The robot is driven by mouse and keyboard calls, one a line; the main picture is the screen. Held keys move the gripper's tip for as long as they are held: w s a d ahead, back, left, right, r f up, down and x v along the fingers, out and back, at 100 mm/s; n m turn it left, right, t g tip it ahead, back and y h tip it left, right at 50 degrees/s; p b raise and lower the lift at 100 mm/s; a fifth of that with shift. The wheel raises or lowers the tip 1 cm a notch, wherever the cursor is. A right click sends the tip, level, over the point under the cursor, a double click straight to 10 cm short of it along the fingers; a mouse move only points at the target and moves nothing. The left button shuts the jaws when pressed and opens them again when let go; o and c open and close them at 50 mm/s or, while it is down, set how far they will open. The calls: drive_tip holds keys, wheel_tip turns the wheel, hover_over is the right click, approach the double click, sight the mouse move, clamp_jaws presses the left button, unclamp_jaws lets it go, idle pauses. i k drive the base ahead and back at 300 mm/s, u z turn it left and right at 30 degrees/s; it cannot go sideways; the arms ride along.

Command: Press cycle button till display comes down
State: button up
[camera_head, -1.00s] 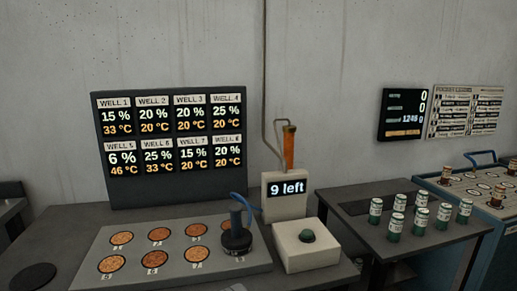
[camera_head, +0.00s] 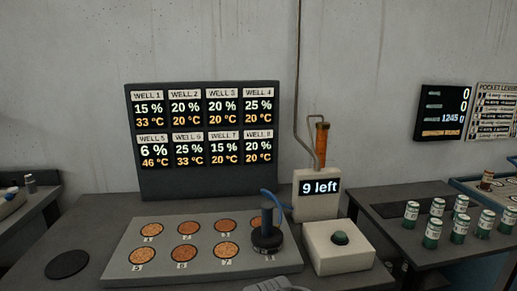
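The green cycle button (camera_head: 340,238) sits on top of a cream box (camera_head: 338,258) on the bench, right of the well plate. Behind it a small display (camera_head: 319,187) on a cream stand reads "9 left". An orange-handled piece (camera_head: 321,142) stands upright behind that display. The large dark well display (camera_head: 208,140) shows eight wells with percentages and temperatures. A grey part, likely of my arm or gripper, shows at the bottom edge, below and left of the button box. Its fingers cannot be made out.
The grey plate (camera_head: 135,258) holds several wells with orange-brown granules, and a black probe (camera_head: 267,235) with a blue cable stands at its right end. Several green-and-white canisters (camera_head: 433,232) stand on the right table. A black disc (camera_head: 67,264) lies at left.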

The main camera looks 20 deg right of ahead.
sight(338, 235)
drive_tip(key=u, duration=1.9)
drive_tip(key=k, duration=1)
drive_tip(key=z, duration=1.25)
drive_tip(key=i, duration=0.5)
drive_tip(key=u, duration=0.05)
